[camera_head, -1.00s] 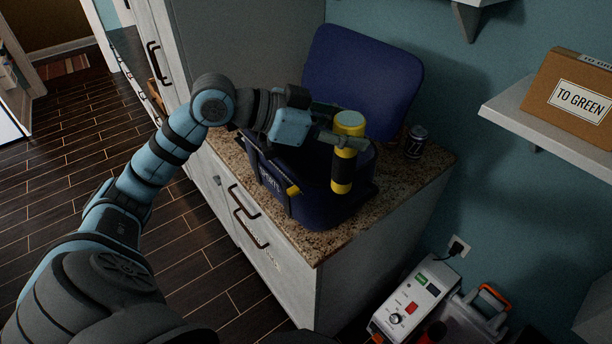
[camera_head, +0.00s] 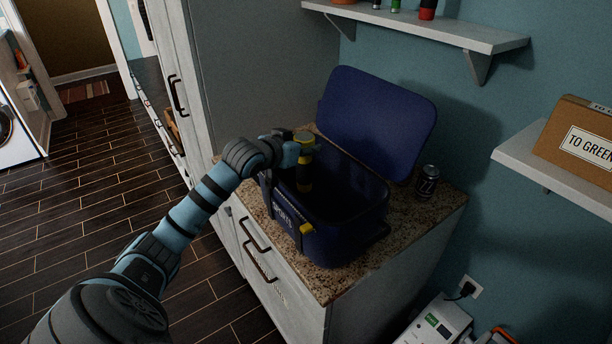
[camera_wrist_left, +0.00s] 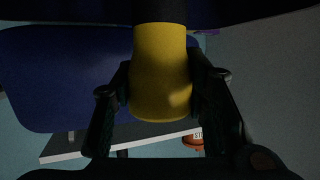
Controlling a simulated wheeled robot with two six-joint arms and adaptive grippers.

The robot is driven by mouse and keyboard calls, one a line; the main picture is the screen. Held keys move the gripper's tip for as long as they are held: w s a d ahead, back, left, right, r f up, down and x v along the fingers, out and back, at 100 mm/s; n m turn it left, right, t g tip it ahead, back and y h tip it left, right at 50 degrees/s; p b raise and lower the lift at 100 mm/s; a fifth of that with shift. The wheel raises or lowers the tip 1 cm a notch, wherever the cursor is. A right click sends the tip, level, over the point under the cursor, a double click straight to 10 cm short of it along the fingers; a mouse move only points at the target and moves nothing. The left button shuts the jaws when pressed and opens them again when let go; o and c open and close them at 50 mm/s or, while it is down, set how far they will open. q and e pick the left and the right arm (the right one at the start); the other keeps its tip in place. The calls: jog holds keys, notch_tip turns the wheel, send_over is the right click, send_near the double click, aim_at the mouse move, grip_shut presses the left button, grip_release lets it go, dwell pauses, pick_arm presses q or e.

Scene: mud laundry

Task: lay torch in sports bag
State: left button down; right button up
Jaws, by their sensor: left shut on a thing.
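The blue sports bag (camera_head: 325,243) stands on the granite counter with its lid (camera_head: 378,122) open against the wall. My left gripper (camera_head: 303,152) is shut on the yellow and black torch (camera_head: 304,172). The torch is upright, with its lower part at or inside the left end of the bag's opening; I cannot tell whether it touches the bag. In the left wrist view the torch's yellow part (camera_wrist_left: 162,75) sits between the two fingers (camera_wrist_left: 160,98). The blue lid (camera_wrist_left: 60,75) shows behind it. My right gripper is not in view.
A dark can (camera_head: 427,181) stands on the granite counter (camera_head: 402,233) right of the bag. A shelf (camera_head: 425,27) with small items is above. A cardboard box (camera_head: 580,143) sits on another shelf at right. A tall cabinet stands behind left.

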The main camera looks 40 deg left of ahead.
aim_at(301, 176)
pick_arm(q)
notch_tip(301, 176, down, 7)
jog(key=shift+w+f, duration=0.1)
jog(key=shift+f, duration=0.05)
jog(key=shift+d+f, duration=0.1)
jog(key=shift+f, duration=0.5)
jog(key=c, duration=1)
grip_release()
jog(key=shift+d+f+b, duration=0.1)
jog(key=shift+d+b, duration=0.1)
jog(key=shift+b, duration=0.1)
jog(key=shift+o, duration=0.2)
